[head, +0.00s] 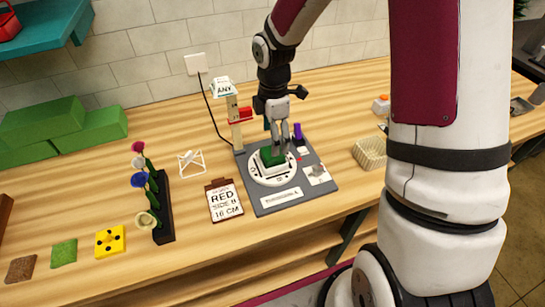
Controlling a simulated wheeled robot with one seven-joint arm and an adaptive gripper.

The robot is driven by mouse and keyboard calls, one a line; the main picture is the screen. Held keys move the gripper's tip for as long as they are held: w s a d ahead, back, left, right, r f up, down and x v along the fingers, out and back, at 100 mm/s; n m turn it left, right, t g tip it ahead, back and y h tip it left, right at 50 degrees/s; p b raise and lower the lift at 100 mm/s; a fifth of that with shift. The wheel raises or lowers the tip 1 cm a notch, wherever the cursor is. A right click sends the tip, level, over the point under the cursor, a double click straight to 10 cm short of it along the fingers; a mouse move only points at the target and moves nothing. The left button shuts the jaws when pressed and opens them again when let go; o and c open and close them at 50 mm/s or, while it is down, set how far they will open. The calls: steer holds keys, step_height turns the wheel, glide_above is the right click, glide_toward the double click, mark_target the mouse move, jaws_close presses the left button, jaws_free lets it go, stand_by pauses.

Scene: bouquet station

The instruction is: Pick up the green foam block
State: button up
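A small green foam block (267,157) sits in a white holder on a round white turntable on a grey station board (255,192). My gripper (286,142) points down just above and beside this block, its fingers close to the block's right side. It partly covers the block. I cannot tell whether the fingers touch the block or how far apart they are. Several larger green foam blocks (35,122) are stacked on the table at the far left, against the wall, well away from my gripper.
A post with an "ANY" sign (223,87) and a red part stands behind the turntable. A purple piece (298,131) is close to my gripper. A card reading RED (224,200), a dark flower rack (164,212) and a white basket (371,153) stand around the board.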

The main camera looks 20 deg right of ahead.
mark_target(272, 157)
steer(key=f, duration=0.2)
steer(key=f+p, duration=0.1)
steer(key=f, duration=0.1)
steer(key=shift+s+a+f, duration=0.15)
steer(key=shift+a+f, duration=0.05)
steer(key=shift+f, duration=0.55)
steer(key=c, duration=1.3)
